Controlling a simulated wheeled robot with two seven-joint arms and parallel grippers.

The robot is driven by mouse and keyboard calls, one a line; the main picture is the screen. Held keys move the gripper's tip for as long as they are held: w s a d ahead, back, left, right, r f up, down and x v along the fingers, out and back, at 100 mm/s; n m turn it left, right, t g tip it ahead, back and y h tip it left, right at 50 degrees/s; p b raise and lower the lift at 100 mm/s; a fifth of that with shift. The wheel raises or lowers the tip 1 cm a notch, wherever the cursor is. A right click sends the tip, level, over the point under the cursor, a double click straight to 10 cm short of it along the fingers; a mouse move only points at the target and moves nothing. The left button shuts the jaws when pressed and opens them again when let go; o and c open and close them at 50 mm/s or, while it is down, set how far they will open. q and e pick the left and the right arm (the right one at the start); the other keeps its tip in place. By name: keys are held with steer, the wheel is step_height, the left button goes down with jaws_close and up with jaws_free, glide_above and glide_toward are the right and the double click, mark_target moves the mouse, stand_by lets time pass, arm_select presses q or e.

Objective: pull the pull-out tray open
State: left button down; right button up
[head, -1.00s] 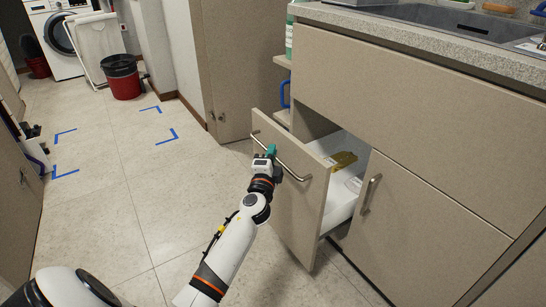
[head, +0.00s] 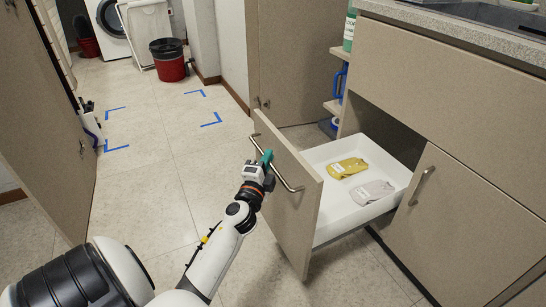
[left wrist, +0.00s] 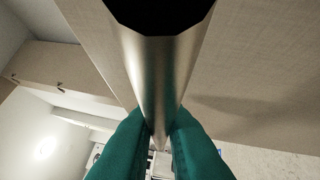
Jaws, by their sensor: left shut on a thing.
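The pull-out tray (head: 335,208) is a white drawer behind a beige front panel (head: 290,215), and it stands well out from the cabinet. A yellow packet (head: 348,168) and a pale grey packet (head: 372,192) lie inside it. A metal bar handle (head: 287,179) runs across the front panel. My left gripper (head: 266,160) has teal fingers and is shut on this handle near its middle. In the left wrist view the bar (left wrist: 158,75) passes between the teal fingers (left wrist: 160,140). My right gripper is in neither view.
A cabinet door (head: 460,220) with its own handle is to the right of the tray, under the counter (head: 470,30). Shelves with a blue-handled item (head: 340,82) are behind the tray. A red bin (head: 168,62) stands at the back. The floor with blue tape corners (head: 212,120) is clear.

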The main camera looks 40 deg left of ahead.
arm_select(q)
steer(key=shift+s+a, duration=0.1)
steer(key=shift+s, duration=0.15)
steer(key=c, duration=1.5)
jaws_free()
steer(key=v, duration=1.2)
steer(key=shift+w+f, duration=0.1)
